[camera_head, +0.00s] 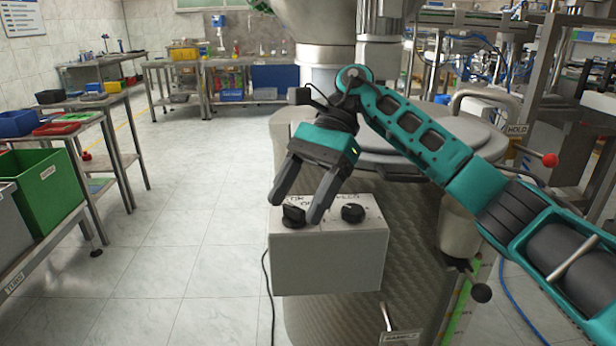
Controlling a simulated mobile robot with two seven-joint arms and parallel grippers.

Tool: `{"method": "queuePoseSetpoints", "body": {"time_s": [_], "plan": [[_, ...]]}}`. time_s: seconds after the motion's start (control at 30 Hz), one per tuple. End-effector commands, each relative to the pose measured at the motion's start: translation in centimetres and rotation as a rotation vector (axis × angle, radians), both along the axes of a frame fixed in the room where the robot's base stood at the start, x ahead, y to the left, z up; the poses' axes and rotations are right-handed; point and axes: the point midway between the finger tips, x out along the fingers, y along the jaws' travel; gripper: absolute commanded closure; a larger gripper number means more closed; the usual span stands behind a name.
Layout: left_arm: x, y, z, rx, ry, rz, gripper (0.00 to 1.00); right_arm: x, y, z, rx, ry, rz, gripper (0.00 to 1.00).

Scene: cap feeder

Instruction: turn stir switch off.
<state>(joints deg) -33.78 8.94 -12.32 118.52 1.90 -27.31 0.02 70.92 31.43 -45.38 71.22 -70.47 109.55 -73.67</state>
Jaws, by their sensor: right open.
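A white control box (328,262) is in front of the steel vessel, with two black rotary knobs on its sloped top. The left knob (293,215) is between the fingers of my right gripper (294,212). The right knob (352,212) stands free beside it. Lettering above the knobs is partly hidden by the gripper, and I cannot read for sure which one is the stir switch. My right gripper is open, pointing down, with one finger on each side of the left knob; I cannot tell if they touch it. My left gripper is out of view.
The steel vessel (310,322) stands behind the box, with a red-knobbed lever (549,160) at right. A black cable (267,285) hangs at the box's left. Shelves with a green bin (45,185) line the left. The tiled floor between is clear.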

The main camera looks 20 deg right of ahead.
Motion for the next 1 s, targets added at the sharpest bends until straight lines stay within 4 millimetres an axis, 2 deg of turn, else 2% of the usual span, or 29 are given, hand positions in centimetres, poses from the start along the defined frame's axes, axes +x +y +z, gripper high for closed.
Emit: {"method": "queuePoseSetpoints", "body": {"time_s": [0.27,0.4,0.5,0.77,1.0], "plan": [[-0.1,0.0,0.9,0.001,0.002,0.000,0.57,1.7,-2.9,3.7,0.001,-0.002,-0.004,0.32],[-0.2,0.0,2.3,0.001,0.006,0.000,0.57,2.8,-4.9,6.3,-0.001,-0.002,-0.007,0.32],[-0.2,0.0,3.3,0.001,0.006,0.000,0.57,3.3,-5.8,7.3,-0.002,0.000,-0.004,0.32],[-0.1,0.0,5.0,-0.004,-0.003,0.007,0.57,4.2,-7.3,8.9,0.000,0.000,0.000,0.32],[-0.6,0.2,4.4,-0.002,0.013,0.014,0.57,4.4,-7.8,9.0,0.001,-0.001,0.000,0.32]]}}
